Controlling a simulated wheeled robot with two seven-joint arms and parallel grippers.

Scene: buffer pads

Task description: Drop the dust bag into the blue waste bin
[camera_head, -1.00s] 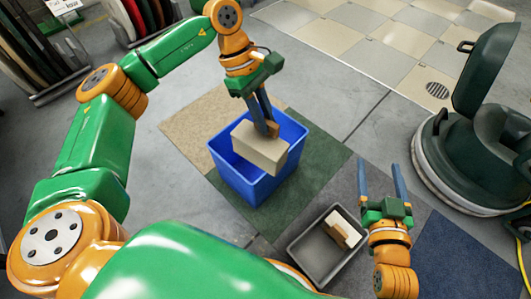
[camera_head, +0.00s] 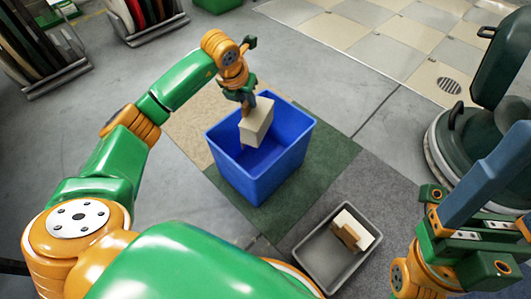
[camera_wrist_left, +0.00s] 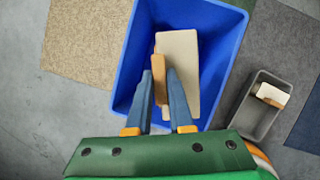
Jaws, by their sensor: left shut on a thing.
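The dust bag (camera_head: 257,121) is a pale beige block with a brown tab. My left gripper (camera_head: 248,104) is shut on the brown tab (camera_wrist_left: 158,72), and the bag hangs upright from it. The blue waste bin (camera_head: 254,186) stands open on the floor mats below. The bag is over the bin's opening, toward its back, and covers part of the far rim; how deep it hangs is hard to tell. The left wrist view shows the bag (camera_wrist_left: 180,82) within the outline of the bin (camera_wrist_left: 134,60). My right gripper (camera_head: 490,220) is large at the right edge, open and empty, partly cut off.
A grey tray (camera_head: 317,258) with a white and brown item (camera_head: 351,232) lies right of the bin. A dark green floor machine (camera_head: 480,130) stands at the right. A rack (camera_head: 45,65) is at the upper left.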

